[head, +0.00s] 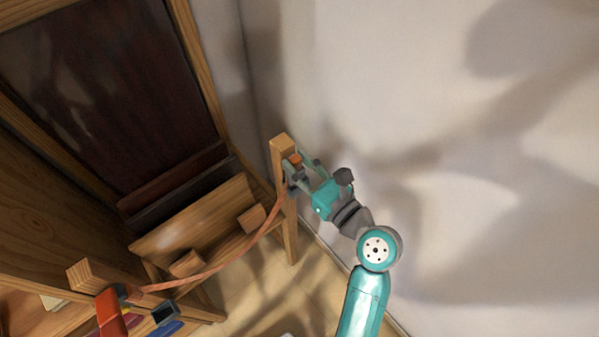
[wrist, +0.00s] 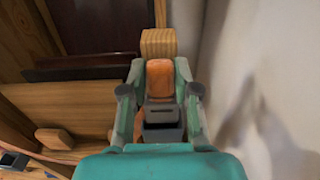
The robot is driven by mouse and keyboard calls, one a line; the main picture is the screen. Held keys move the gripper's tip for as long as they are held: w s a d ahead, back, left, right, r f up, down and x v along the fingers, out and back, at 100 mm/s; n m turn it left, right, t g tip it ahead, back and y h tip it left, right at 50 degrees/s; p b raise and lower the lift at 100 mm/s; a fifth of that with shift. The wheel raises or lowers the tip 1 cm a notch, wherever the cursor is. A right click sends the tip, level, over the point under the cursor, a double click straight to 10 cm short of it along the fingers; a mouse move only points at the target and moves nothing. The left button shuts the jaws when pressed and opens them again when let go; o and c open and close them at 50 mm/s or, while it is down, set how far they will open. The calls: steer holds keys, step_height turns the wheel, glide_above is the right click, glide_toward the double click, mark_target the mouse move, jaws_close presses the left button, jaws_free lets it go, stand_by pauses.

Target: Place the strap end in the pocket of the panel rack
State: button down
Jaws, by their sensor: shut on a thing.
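The strap (head: 215,266) is a brown-orange band that sags between two wooden posts of the rack. Its orange end (wrist: 159,80) lies between the fingers of my gripper (head: 293,168), which is shut on it at the top of the right post (head: 281,150). In the wrist view, a grey box-like pocket (wrist: 163,133) with a dark opening lies just below the orange end, also between the fingers. I cannot tell whether the end is inside it. Another dark pocket (head: 163,312) is beside the left post, near an orange-red piece (head: 110,308).
A pale wall (head: 480,150) is close on the right of my gripper. A wooden piano-like body with a dark panel (head: 110,85) fills the left. A wooden board with blocks (head: 195,220) lies between the posts. Tiled floor (head: 290,300) shows below.

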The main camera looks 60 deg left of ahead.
steer(key=shift+f, duration=1.85)
steer(key=shift+f, duration=0.1)
steer(key=c, duration=0.9)
jaws_free()
steer(key=shift+o, duration=0.3)
steer(key=shift+d, duration=0.2)
steer(key=w+d, duration=0.1)
steer(key=d, duration=1)
steer(key=shift+d, duration=0.3)
steer(key=shift+w, duration=0.15)
